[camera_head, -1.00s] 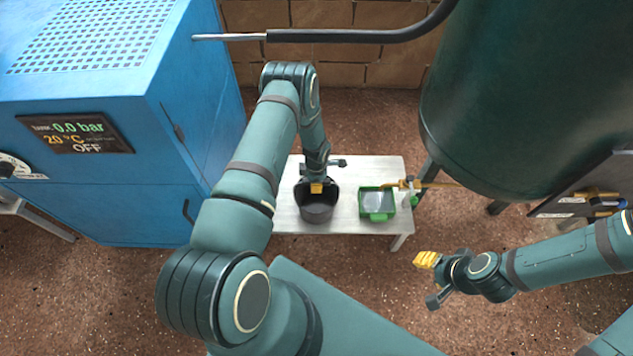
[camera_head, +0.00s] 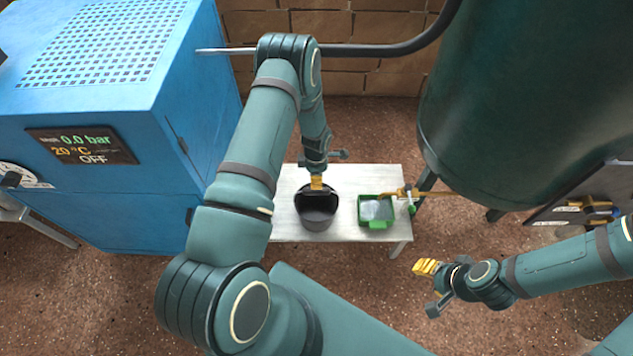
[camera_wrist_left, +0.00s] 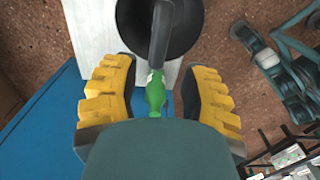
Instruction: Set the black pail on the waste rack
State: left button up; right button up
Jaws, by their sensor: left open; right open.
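The black pail (camera_head: 318,214) stands upright on a white table (camera_head: 287,222), its open top facing up. My left gripper (camera_head: 317,183) is at the pail's far rim. In the left wrist view, its yellow fingers (camera_wrist_left: 157,95) are wide apart, with a dark bar and a green piece (camera_wrist_left: 157,92) between them. The pail's dark opening (camera_wrist_left: 185,30) shows beyond; I cannot tell whether the fingers touch anything. My right gripper (camera_head: 427,267) is open, apart over the floor right of the table. I cannot pick out the waste rack for certain.
A green tray (camera_head: 377,224) sits on the table right of the pail, beside a brass tap (camera_head: 405,193). A blue cabinet (camera_head: 100,215) stands left and a large green tank (camera_head: 530,110) stands right. A shelf-like frame (camera_wrist_left: 285,150) shows in the left wrist view.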

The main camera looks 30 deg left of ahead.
pick_arm(q)
jog(key=s+d+r+m+h, duration=0.1)
jog(key=s+d+r+m, duration=0.3)
jog(key=d+m, duration=0.3)
jog(key=s+d+r+m+t+h, duration=0.1)
jog(key=s+d+r+m, duration=0.3)
jog(key=s+d+m, duration=0.3)
jog(key=s+d+r+m+h, duration=0.1)
jog(key=s+d+r+m, duration=0.4)
jog(key=d+m, duration=0.2)
jog(key=shift+s+d+m+t+h, duration=0.3)
jog(key=shift+s+d+m+h, duration=0.1)
jog(key=shift+m, duration=0.5)
